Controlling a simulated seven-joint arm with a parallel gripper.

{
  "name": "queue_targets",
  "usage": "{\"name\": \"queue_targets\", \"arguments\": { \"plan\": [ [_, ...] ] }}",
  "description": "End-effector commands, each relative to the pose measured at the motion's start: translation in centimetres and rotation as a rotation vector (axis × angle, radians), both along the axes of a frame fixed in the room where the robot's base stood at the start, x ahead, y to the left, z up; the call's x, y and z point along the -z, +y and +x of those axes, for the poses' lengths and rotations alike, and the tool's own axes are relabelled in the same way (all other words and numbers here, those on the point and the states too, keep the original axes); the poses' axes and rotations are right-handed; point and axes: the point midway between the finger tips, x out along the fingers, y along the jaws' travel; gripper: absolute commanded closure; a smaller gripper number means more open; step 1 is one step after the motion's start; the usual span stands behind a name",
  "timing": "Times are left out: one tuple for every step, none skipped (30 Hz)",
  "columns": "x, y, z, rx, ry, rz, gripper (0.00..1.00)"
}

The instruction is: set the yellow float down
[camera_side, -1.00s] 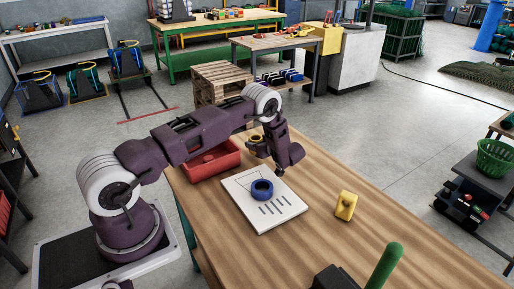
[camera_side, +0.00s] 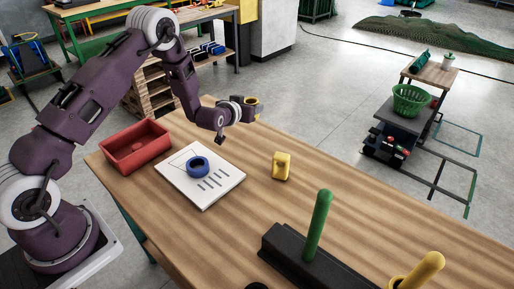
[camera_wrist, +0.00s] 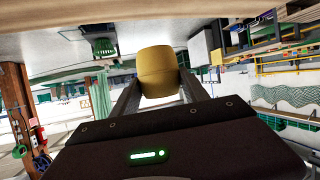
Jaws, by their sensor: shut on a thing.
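My gripper (camera_side: 237,106) is shut on a yellow float (camera_wrist: 158,72). The float is a rounded, mustard-yellow piece between the two fingers in the wrist view. In the side view the float (camera_side: 251,102) shows only small at the end of my arm. My gripper points sideways, to the right, and is raised above the far end of the wooden table (camera_side: 330,188). A second yellow piece (camera_side: 282,166), block-like, stands on the table, apart from my gripper.
A white board (camera_side: 224,186) with dark marks carries a blue ring (camera_side: 198,167). A red tray (camera_side: 135,147) lies left of it. A black stand (camera_side: 288,255) with an upright green peg (camera_side: 319,225) is at the front, near a yellow peg (camera_side: 425,266). Table right of the board is mostly bare.

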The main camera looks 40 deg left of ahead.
Motion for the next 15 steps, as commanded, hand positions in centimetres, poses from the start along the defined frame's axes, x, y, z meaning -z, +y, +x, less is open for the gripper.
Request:
{"name": "queue_targets", "arguments": {
  "plan": [
    [0.3, -1.4, -0.3, 0.054, 0.002, -0.001, 0.87],
    [0.4, -2.1, -0.4, 0.083, 0.001, 0.001, 0.87],
    [0.5, -2.8, -0.6, 0.111, 0.000, 0.001, 0.87],
    [0.6, -3.2, -0.7, 0.126, 0.001, 0.000, 0.87],
    [1.0, -3.5, -0.8, 0.138, 0.002, 0.000, 0.87],
    [1.9, -3.7, -0.9, 0.146, 0.003, 0.000, 0.87],
    [2.6, -3.8, -0.9, 0.149, 0.003, 0.000, 0.87],
    [3.4, -3.8, -1.0, 0.150, 0.004, 0.000, 0.87],
    [4.3, -3.8, -0.9, 0.150, 0.003, 0.000, 0.87],
    [5.0, -3.8, -0.9, 0.150, 0.003, -0.001, 0.87],
    [5.5, -3.8, -0.9, 0.150, 0.001, 0.000, 0.87],
    [6.0, -3.8, -0.9, 0.149, 0.000, 0.001, 0.87],
    [6.5, -3.8, -0.9, 0.149, -0.001, 0.001, 0.87],
    [7.1, -3.8, -0.9, 0.149, 0.001, 0.000, 0.87],
    [8.1, -3.8, -0.9, 0.149, 0.002, 0.001, 0.87]
  ]
}}
